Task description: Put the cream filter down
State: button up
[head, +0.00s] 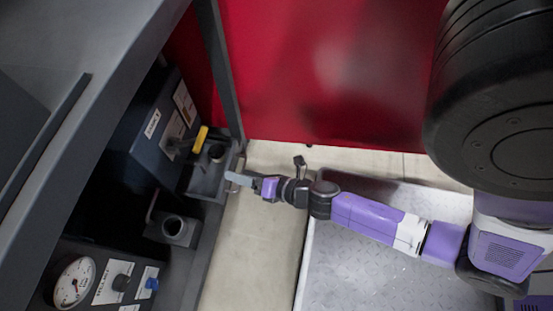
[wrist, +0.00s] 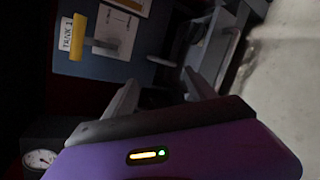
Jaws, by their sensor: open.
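I cannot make out a cream filter in either view. My gripper (head: 232,178) reaches in from the right to the edge of the dark machine, beside a small grey tray-like holder (head: 205,183). In the wrist view my gripper (wrist: 162,92) shows two grey fingers spread apart, with nothing visible held between them. A dark housing (head: 150,135) with a yellow handle (head: 201,139) stands just beyond the holder. The handle also shows in the wrist view (wrist: 79,37), next to a label reading TANK 1 (wrist: 69,35).
A second open cup-like port (head: 174,228) sits lower on the machine. A pressure gauge (head: 74,282) and a panel with black and blue knobs (head: 124,283) are at bottom left. A grey frame (head: 120,90) overhangs the machine. A red wall (head: 330,70) stands behind; pale floor (head: 255,235) is clear.

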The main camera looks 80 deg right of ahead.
jog(key=s+a+r+m+y, duration=0.1)
jog(key=s+a+r+m, duration=0.2)
jog(key=r+m, duration=0.4)
jog(key=s+a+r+m+y, duration=0.1)
jog(key=s+a+r+m, duration=0.3)
jog(key=r+m, duration=0.4)
jog(key=s+a+r+m+t+y, duration=0.1)
jog(key=s+a+r+m, duration=0.3)
jog(key=r+m, duration=0.3)
jog(key=shift+v, duration=0.85)
jog(key=shift+a+r, duration=0.1)
notch_tip(320, 180, up, 37)
jog(key=p, duration=3.6)
jog(key=shift+f+p, duration=0.25)
jog(key=shift+p, duration=0.05)
